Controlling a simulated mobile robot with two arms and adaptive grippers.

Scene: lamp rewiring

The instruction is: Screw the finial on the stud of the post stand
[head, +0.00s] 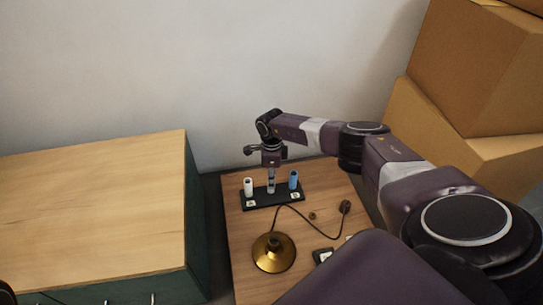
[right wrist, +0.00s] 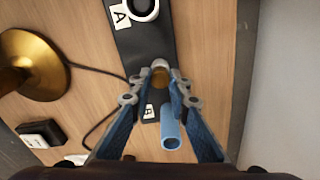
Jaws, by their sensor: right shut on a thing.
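The post stand (head: 262,202) is a dark strip near the table's back edge; it also shows in the right wrist view (right wrist: 140,45). It bears a white post (head: 248,186), a blue post (head: 294,179) and a greyish middle post (head: 271,187). My right gripper (right wrist: 160,82) points down over the middle of the stand. It is shut on a small brass-brown piece, seemingly the finial (right wrist: 160,77). A pale round tip shows just beyond it. The fingers hide the stud, so I cannot tell whether the finial touches it. My left gripper is not in view.
A brass lamp base (head: 273,253) stands in front of the stand, its dark cord running to a dark round fitting (head: 345,207). A small brass piece (head: 312,216) and a dark box (head: 322,256) lie on the table. A wooden-topped cabinet (head: 90,210) is left; cardboard boxes (head: 470,70) are right.

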